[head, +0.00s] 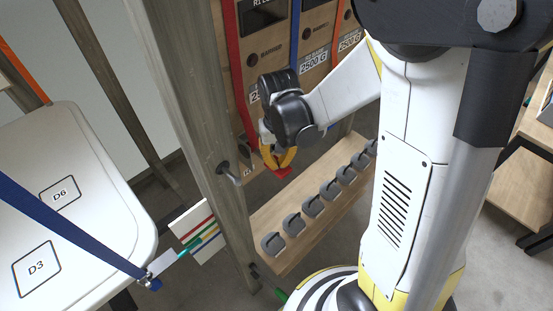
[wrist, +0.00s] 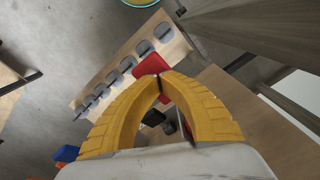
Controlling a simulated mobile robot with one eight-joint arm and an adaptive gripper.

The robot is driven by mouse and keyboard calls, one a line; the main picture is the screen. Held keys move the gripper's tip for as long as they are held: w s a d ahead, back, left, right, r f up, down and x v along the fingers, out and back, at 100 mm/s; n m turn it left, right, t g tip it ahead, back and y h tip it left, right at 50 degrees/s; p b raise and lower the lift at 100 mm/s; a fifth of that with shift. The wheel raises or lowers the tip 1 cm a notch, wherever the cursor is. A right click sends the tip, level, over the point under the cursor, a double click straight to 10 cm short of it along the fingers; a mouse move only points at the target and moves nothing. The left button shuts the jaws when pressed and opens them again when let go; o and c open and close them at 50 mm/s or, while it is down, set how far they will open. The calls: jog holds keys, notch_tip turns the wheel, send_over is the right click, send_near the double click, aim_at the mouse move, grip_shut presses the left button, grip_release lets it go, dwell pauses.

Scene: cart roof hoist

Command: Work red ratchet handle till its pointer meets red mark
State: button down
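The red ratchet handle (head: 284,173) shows just below my gripper (head: 277,167), beside the wooden panel. In the wrist view, red parts of the handle (wrist: 150,66) show beyond the fingertips and inside the finger arch. The yellow fingers of my gripper (wrist: 160,77) come together at the tips on the handle; the contact is partly hidden. A white card (head: 190,214) with red, green and blue stripes is by the wooden post. A teal pointer-like piece (head: 183,253) lies near its lower stripes, apart from the red stripe. The ratchet body is mostly hidden.
A grey wooden post (head: 185,110) stands left of my gripper. A white hanging panel (head: 85,140) marked D6 and D3 has a blue strap (head: 70,230) across it. A low wooden bench (head: 285,245) with several grey weights lies below. A red strap (head: 233,80) runs down the panel.

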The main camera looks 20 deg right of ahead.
jog(key=f+b, duration=0.3)
jog(key=shift+w+a+f, duration=0.1)
jog(key=shift+w+a, duration=0.05)
jog(key=shift+w, duration=0.1)
notch_tip(320, 180, up, 10)
jog(key=p, duration=0.7)
jog(key=shift+w, duration=0.1)
jog(key=f+b, duration=0.6)
jog(key=f, duration=0.1)
jog(key=shift+s, duration=0.35)
jog(key=shift+b, duration=0.3)
jog(key=f+b, duration=0.3)
jog(key=shift+w, duration=0.25)
notch_tip(320, 180, up, 10)
jog(key=p, duration=0.7)
jog(key=shift+w, duration=0.1)
